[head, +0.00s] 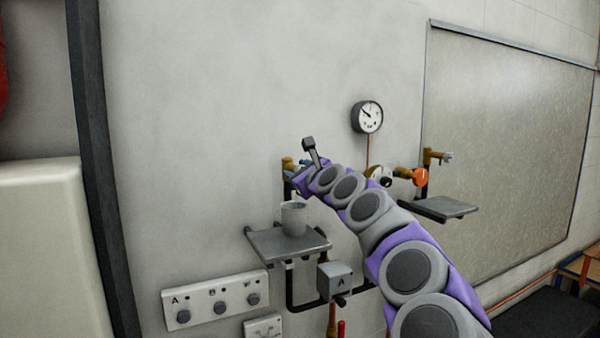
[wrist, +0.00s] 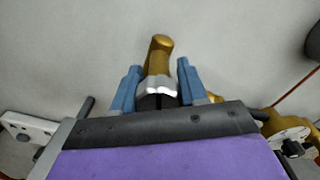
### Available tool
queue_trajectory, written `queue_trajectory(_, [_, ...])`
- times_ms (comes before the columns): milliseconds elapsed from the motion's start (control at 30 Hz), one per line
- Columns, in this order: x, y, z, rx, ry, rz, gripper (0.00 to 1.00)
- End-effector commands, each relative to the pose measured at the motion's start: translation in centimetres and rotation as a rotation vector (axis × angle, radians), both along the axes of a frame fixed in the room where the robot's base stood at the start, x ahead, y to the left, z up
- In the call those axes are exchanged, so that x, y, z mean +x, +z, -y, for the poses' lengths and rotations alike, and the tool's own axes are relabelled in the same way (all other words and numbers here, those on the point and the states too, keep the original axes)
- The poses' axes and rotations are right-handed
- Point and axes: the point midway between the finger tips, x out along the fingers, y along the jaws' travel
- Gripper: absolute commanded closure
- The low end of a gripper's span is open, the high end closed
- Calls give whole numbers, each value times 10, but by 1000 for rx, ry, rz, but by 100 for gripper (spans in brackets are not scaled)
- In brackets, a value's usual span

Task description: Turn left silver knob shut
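The left silver knob (wrist: 160,86) sits at the near end of a brass valve (wrist: 158,55) in the wrist view. My gripper (wrist: 160,72) has one blue finger on each side of it. The fingers are apart with the knob between them; I cannot tell whether they press on it. In the head view my gripper (head: 301,171) is at the wall by the left brass valve (head: 287,163), and my arm hides the knob there. A second brass valve with a silver end (head: 447,157) stands further right.
A grey shelf (head: 270,243) with a grey cup (head: 293,218) is below my gripper. A round gauge (head: 368,117), an orange knob (head: 413,177) and a second shelf (head: 438,208) are to the right. A switch panel (head: 215,299) is lower left.

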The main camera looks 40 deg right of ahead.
Motion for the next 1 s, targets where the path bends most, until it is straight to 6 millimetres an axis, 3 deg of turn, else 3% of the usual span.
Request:
queue_trajectory(300, [-2,1,2,2,0,2,90])
queue_trajectory(1000, [-2,0,3,2,0,0,90])
